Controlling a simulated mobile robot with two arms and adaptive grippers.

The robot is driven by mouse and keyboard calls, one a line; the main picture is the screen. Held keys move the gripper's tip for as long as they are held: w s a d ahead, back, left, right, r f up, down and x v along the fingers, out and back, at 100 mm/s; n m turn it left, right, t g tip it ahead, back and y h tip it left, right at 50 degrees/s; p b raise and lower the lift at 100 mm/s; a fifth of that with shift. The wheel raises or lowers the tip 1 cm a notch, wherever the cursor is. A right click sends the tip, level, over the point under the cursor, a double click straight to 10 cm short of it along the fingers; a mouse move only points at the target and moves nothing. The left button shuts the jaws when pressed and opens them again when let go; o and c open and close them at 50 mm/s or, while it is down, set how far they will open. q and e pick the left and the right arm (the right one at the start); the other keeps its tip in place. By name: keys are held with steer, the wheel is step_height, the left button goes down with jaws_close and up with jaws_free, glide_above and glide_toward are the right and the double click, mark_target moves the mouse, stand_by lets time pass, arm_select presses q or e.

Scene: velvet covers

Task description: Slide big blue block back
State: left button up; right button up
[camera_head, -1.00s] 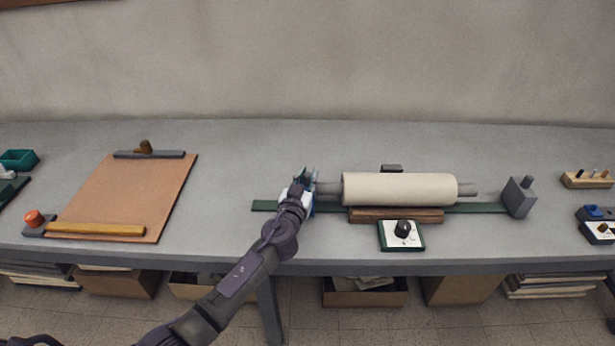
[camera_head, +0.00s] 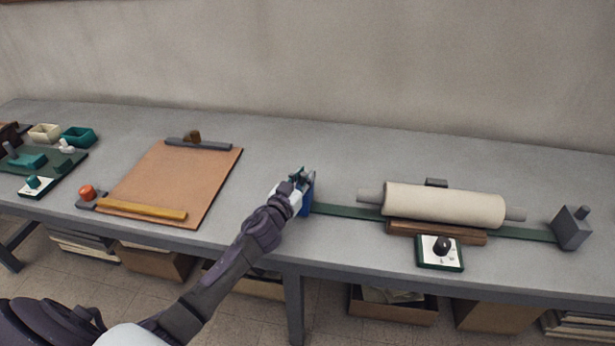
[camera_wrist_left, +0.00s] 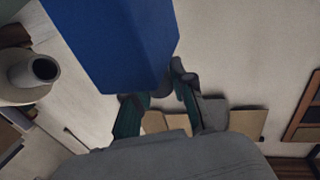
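The big blue block (camera_head: 308,204) stands at the left end of the green rail (camera_head: 345,211), partly hidden by my left gripper. It fills the upper part of the left wrist view (camera_wrist_left: 115,40). My left gripper (camera_head: 300,178) is at the top of the block. In the wrist view its two fingers (camera_wrist_left: 158,100) close around a dark knob on the block. A gap separates the block from the left shaft end of the cream roller (camera_head: 445,204). My right gripper is not in view.
A grey block (camera_head: 572,228) stands at the rail's right end. A dial box (camera_head: 440,252) sits in front of the roller. A brown board (camera_head: 172,182) with a yellow bar (camera_head: 142,209) lies to the left. The table behind the blue block is clear.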

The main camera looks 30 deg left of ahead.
arm_select(q)
steer(key=o, duration=0.4)
steer(key=shift+s+a, duration=0.1)
steer(key=shift+a, duration=0.25)
steer(key=shift+d, duration=0.1)
steer(key=shift+s, duration=0.15)
steer(key=s, duration=1.1)
steer(key=shift+s, duration=0.35)
